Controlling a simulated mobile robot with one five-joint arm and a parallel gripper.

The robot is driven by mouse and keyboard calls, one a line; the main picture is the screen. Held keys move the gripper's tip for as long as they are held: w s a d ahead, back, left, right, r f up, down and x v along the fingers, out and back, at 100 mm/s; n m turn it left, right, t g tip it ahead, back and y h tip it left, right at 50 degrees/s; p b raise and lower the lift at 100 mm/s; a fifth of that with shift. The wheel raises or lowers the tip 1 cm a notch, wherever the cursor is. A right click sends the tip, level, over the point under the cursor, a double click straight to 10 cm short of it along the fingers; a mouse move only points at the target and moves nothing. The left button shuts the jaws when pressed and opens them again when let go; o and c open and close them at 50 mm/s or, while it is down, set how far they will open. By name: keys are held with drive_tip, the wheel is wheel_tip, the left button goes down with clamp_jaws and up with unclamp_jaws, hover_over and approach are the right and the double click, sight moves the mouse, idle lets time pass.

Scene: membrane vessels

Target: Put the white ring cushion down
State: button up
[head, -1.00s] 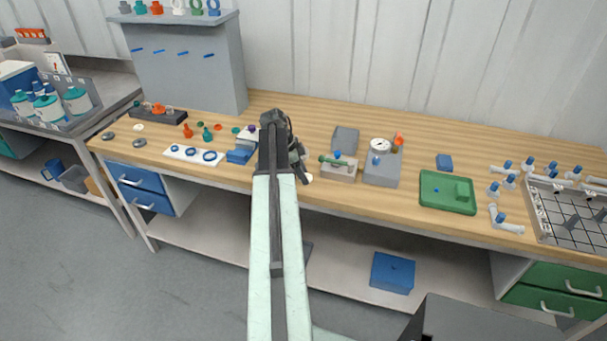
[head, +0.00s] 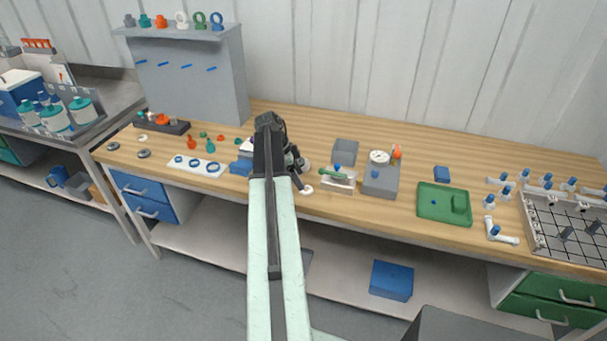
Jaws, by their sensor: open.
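A small white round piece (head: 307,190), likely the white ring cushion, shows near the table's front edge, just below and right of my gripper. Its hole is too small to make out, and I cannot tell whether it touches a jaw. My gripper (head: 301,176) is open, low over the front of the wooden bench (head: 330,212). My dark arm hides part of the jaws and the bench behind them.
A block with a green-handled tool (head: 337,178) and a grey gauge box (head: 380,180) stand close right. A blue block (head: 241,167) and a white strip with blue rings (head: 197,167) lie left.

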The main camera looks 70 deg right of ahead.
drive_tip(key=p+v, duration=0.5)
drive_tip(key=v, duration=0.2)
drive_tip(key=w+a+f+n+t, duration=0.1)
drive_tip(key=w+a+n, duration=0.6)
drive_tip(key=w+a, duration=0.55)
drive_tip(key=w+a+n+t, duration=0.2)
drive_tip(key=w+a+n, duration=0.65)
drive_tip(key=a, duration=0.65)
drive_tip(key=w+a+n+y, duration=0.1)
drive_tip(key=a+n, duration=0.6)
drive_tip(key=a, duration=1.1)
drive_tip(key=w+a+n+t+y, duration=0.1)
drive_tip(key=w+a+n, duration=0.3)
drive_tip(key=a, duration=1.4)
drive_tip(key=n, duration=0.4)
drive_tip(key=shift+w+f, duration=0.25)
drive_tip(key=shift+f, duration=0.1)
